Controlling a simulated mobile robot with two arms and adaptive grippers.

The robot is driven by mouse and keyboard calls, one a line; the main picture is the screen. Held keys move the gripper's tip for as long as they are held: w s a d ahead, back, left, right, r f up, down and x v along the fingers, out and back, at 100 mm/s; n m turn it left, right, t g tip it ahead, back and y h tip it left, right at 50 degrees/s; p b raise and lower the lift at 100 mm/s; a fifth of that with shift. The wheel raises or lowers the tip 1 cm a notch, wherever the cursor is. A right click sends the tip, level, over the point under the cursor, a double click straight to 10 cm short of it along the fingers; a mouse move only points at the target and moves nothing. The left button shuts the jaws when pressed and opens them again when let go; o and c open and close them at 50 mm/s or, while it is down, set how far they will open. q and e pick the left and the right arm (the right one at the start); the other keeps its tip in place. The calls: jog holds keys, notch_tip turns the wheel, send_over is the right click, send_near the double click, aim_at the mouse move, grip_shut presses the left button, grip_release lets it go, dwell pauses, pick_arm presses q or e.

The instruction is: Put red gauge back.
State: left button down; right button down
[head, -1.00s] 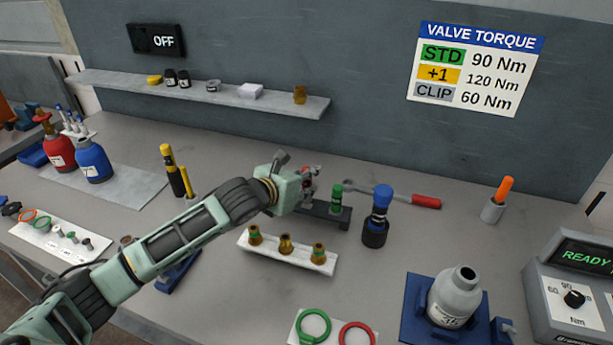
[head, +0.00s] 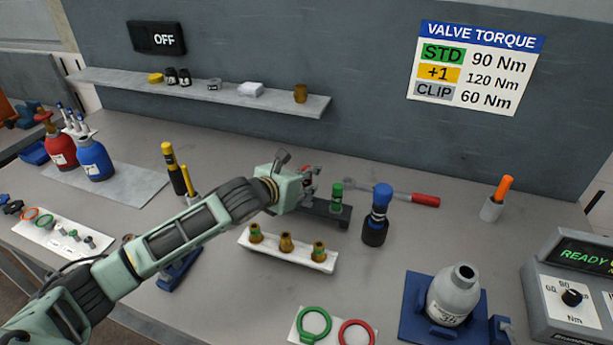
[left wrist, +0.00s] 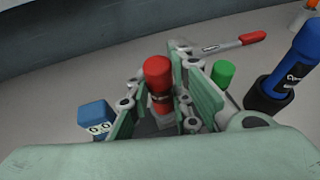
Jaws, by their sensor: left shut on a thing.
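The red gauge (left wrist: 158,72) stands about upright between the fingers of my left gripper (left wrist: 162,108) in the left wrist view. The gripper is shut on it. In the head view my left gripper (head: 308,187) is at the left part of a dark gauge stand (head: 326,214) and mostly hides the red gauge. A green gauge (head: 337,193) stands in the right part of this stand; it also shows in the left wrist view (left wrist: 222,74). I cannot tell whether the red gauge's lower end is seated in the stand. My right gripper is not in view.
A blue torque tool (head: 378,208) stands close right of the stand. A red-handled wrench (head: 425,201) lies behind it. A white tray (head: 290,260) with brass valves is in front. A small blue device (left wrist: 97,122) is left of the gripper in the left wrist view.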

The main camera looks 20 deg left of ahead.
pick_arm(q)
jog(key=shift+f+b, duration=0.3)
jog(key=shift+f, duration=0.5)
jog(key=shift+f+b, duration=0.3)
jog(key=shift+f, duration=0.55)
jog(key=c, duration=1.5)
grip_release()
jog(key=shift+f, duration=0.1)
notch_tip(320, 180, up, 6)
jog(key=p, duration=0.7)
